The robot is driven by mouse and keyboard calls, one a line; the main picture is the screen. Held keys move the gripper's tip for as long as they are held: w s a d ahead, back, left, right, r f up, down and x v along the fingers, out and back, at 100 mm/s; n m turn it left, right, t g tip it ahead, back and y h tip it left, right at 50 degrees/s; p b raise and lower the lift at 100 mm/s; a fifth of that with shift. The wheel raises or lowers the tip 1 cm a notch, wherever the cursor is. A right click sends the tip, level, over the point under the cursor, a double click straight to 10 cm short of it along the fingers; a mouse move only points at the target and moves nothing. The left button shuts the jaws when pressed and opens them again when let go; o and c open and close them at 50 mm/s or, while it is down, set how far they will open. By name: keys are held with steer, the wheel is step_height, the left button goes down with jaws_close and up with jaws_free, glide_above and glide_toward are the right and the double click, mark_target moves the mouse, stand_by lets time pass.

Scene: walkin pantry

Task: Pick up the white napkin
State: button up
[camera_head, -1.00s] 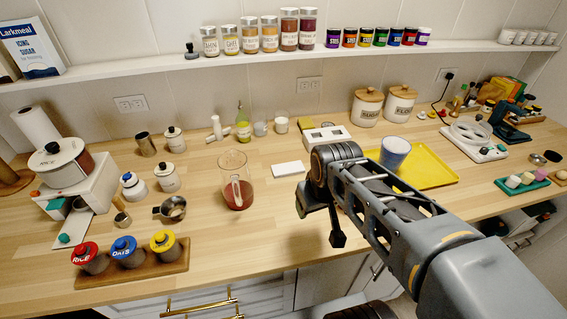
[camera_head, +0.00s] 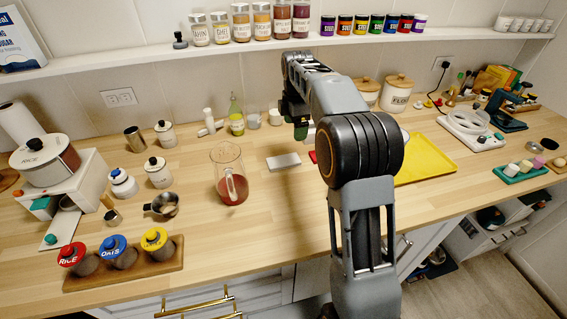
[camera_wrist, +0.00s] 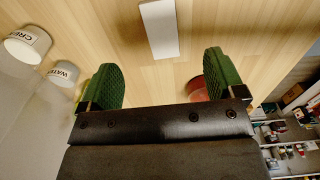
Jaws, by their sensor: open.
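The white napkin (camera_head: 283,161) looks like a flat white rectangle lying on the wooden counter, to the right of the glass jug. In the head view my gripper (camera_head: 299,128) hangs above the counter, behind and slightly right of the napkin, partly hidden by my arm.
A glass jug with red liquid (camera_head: 230,180) stands left of the napkin. A yellow tray (camera_head: 428,160) lies to the right, partly behind my arm. Bottles and cups (camera_head: 253,121) stand at the back. The shelf (camera_head: 120,65) runs along the wall.

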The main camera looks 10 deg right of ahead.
mark_target(293, 158)
step_height(293, 158, down, 12)
steer(key=shift+w+a+f, duration=0.15)
steer(key=shift+f, duration=0.1)
stand_by(0.5)
steer(key=c, duration=1)
